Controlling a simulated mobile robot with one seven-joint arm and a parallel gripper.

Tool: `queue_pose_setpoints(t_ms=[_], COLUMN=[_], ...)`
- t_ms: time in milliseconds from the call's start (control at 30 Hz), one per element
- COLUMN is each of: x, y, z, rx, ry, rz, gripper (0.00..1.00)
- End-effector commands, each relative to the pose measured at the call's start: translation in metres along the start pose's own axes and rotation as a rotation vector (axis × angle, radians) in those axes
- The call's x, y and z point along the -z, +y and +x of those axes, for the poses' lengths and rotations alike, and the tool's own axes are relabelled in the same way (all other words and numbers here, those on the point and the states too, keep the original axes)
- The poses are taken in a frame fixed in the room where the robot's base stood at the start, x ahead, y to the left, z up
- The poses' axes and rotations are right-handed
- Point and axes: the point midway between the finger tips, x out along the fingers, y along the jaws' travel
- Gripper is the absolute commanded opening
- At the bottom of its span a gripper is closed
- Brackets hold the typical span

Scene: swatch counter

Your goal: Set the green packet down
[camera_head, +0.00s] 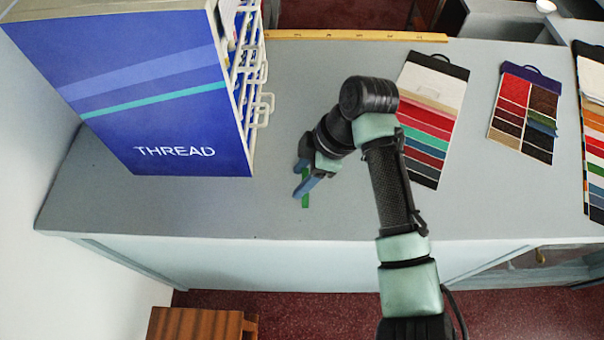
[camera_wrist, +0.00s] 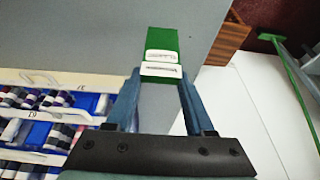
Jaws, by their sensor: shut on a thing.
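The green packet (camera_wrist: 163,42) is held between the fingertips of my gripper (camera_wrist: 160,85) in the wrist view. It is a flat green strip with a white label that carries small print. In the head view, a small part of the green packet (camera_head: 305,201) shows by the blue fingertips of my gripper (camera_head: 304,180). The gripper is shut on the packet over the grey counter (camera_head: 245,210), right of the thread cabinet. I cannot tell whether the packet touches the counter. Most of it is hidden by the fingers in the head view.
A blue thread cabinet (camera_head: 140,90) with white drawer racks (camera_head: 250,75) stands close on the left. Swatch cards (camera_head: 427,125) and (camera_head: 526,110) lie to the right. A yellow ruler (camera_head: 350,36) lies along the back. Bare counter lies in front, up to its edge.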

Motion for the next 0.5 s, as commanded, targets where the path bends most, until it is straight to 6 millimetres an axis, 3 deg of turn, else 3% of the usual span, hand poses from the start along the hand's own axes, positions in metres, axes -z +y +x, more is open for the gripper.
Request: queue_pose_setpoints(t_ms=[300, 333, 467, 500], x=[-0.0043, -0.0044, -0.0042, -0.0042], y=[0.0001, 0.0001, 0.0001, 0.0001], z=[0.0099, 0.0099, 0.0097, 0.0097], rx=[-0.002, -0.001, -0.001, -0.001], ry=[-0.001, -0.001, -0.001, -0.001], rz=[0.000, 0.000, 0.000, 0.000], gripper=[0.01, 0.59, 0.82, 0.84])
